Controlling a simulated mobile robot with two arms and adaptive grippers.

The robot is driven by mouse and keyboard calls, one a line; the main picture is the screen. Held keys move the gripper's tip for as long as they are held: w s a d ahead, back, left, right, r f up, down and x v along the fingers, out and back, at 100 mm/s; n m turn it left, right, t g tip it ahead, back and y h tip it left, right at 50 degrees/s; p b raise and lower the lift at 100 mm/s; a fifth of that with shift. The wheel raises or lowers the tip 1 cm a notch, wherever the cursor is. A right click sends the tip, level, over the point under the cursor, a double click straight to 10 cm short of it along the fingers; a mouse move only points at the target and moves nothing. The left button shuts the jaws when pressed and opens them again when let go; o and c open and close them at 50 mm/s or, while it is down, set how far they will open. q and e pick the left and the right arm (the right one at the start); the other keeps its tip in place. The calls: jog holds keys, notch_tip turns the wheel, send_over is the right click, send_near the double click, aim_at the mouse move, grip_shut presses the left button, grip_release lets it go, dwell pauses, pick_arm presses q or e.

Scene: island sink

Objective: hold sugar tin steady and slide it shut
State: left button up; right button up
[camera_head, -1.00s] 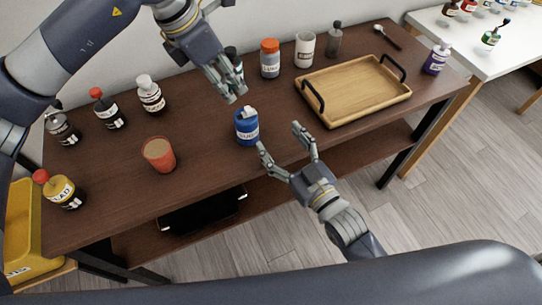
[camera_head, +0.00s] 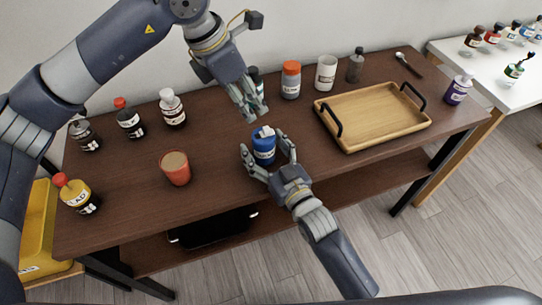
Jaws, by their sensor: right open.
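The blue sugar tin (camera_head: 264,150) stands upright near the front edge of the brown table, with a lighter patch at its blue top. How far its lid is open is too small to tell. My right gripper (camera_head: 269,156) is open, coming from the front, with one finger on each side of the tin; whether they touch it is unclear. My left gripper (camera_head: 256,115) points down just above and behind the tin, apart from it. Its fingertips lie close together in this view, and their gap is unclear.
A wooden tray (camera_head: 372,118) with black handles stands right of the tin. An orange-lidded jar (camera_head: 290,80) and a white cup (camera_head: 326,73) stand behind. A terracotta cup (camera_head: 175,168) is to the left, with several bottles beyond. The table between cup and tin is clear.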

jog(key=shift+w+a, duration=0.1)
jog(key=shift+w, duration=0.05)
jog(key=shift+c, duration=0.2)
jog(key=c, duration=1.2)
